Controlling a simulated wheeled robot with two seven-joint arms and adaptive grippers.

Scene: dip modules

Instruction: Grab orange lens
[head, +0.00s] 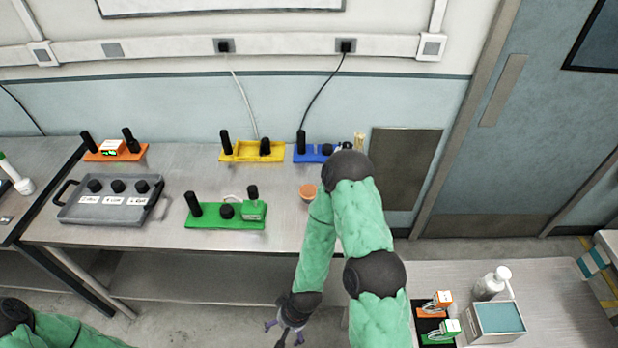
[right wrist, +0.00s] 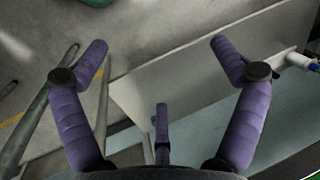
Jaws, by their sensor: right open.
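Several orange things show in the head view, and I cannot tell for sure which is the lens. A small orange-topped round piece (head: 307,190) stands on the long table, partly hidden by my right arm. An orange and white module (head: 440,299) sits in a black holder at the lower right. An orange base (head: 98,156) with black posts carries a white and orange module (head: 112,147) at the far left. My right gripper (head: 285,333) hangs low in front of the table, open and empty; its spread purple fingers show in the right wrist view (right wrist: 160,62). My left gripper is out of view.
The long table (head: 170,225) also bears a grey tray (head: 108,210) with black knobs, and yellow (head: 240,156), blue (head: 310,158) and green (head: 195,222) bases. The right table (head: 545,300) holds a green module (head: 440,330), a white bottle (head: 492,284) and a box (head: 497,320).

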